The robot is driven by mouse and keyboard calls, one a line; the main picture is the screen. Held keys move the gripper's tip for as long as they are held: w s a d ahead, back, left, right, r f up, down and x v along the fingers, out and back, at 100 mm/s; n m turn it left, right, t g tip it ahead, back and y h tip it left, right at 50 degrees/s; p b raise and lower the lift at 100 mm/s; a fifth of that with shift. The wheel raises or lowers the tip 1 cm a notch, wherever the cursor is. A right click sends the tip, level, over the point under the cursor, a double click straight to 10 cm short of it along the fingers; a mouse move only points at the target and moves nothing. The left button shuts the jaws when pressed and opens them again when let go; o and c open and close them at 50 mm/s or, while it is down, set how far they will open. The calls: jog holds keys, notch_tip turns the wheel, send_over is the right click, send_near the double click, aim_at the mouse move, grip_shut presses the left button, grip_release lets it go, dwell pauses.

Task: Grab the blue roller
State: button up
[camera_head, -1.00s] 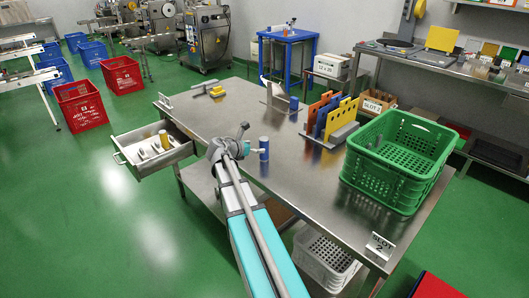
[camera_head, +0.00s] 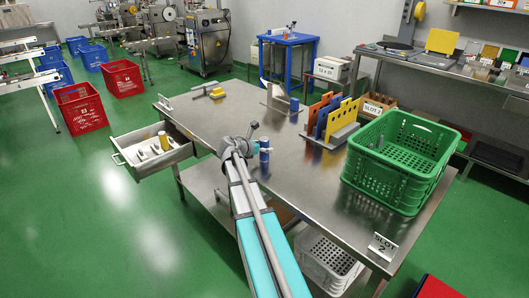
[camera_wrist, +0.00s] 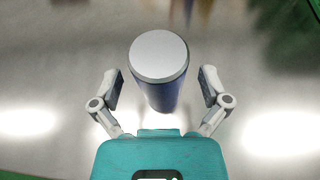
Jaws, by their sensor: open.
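The blue roller (camera_head: 264,156) stands upright on the steel table (camera_head: 230,112), just right of my gripper in the head view. In the wrist view the blue roller (camera_wrist: 160,60) shows its pale round end cap, with the dark blue side below it. My gripper (camera_wrist: 160,88) is open, with one finger on each side of the roller and a visible gap on both sides. In the head view my arm partly covers the gripper, and its fingers are hard to make out.
A green crate (camera_head: 360,185) stands on the right of the table. A rack with orange, blue and yellow plates (camera_head: 332,118) is behind the roller. An open drawer (camera_head: 128,161) with small items juts out left. The table's middle is mostly clear.

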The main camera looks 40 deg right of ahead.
jog(key=shift+d+f, duration=0.1)
jog(key=shift+d, duration=0.2)
dwell(0.4)
grip_shut()
